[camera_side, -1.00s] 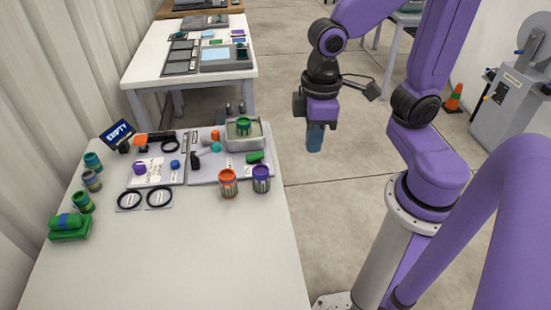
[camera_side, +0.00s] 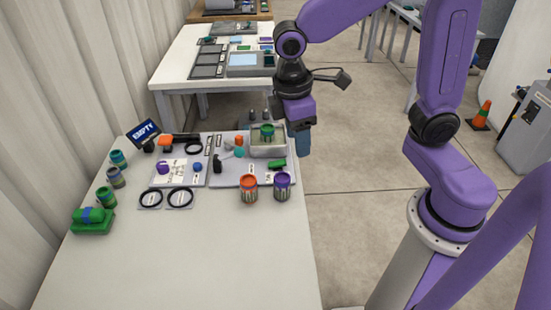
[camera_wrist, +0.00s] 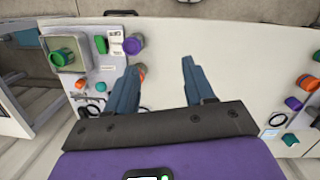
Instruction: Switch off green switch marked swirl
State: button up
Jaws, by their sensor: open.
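A green switch (camera_side: 278,163) lies on the grey panel (camera_side: 230,178), right of centre and just below the tray. It also shows in the wrist view (camera_wrist: 101,44), between the tray and the purple can. Its swirl mark is too small to read. A round teal knob (camera_side: 239,154) sits left of it on the same panel. My gripper (camera_side: 301,145) is above the right edge of the table, right of the switch and apart from it. In the wrist view my gripper (camera_wrist: 160,68) has its blue fingers spread with nothing between them.
A tray (camera_side: 284,149) with a green can (camera_side: 267,131) stands at the panel's back right. An orange can (camera_side: 249,189) and a purple can (camera_side: 282,187) stand at its front. The table's front is clear.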

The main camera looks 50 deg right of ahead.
jog(key=w+f+m+g+h, duration=0.1)
jog(key=w+f, duration=0.1)
jog(key=w, duration=0.9)
jog(key=m+g, duration=0.1)
jog(key=g, duration=0.1)
send_near(277, 163)
jog(key=shift+h, duration=0.3)
jog(key=x, duration=0.8)
jog(key=shift+a+f, duration=0.1)
jog(key=shift+a, duration=0.05)
grip_shut()
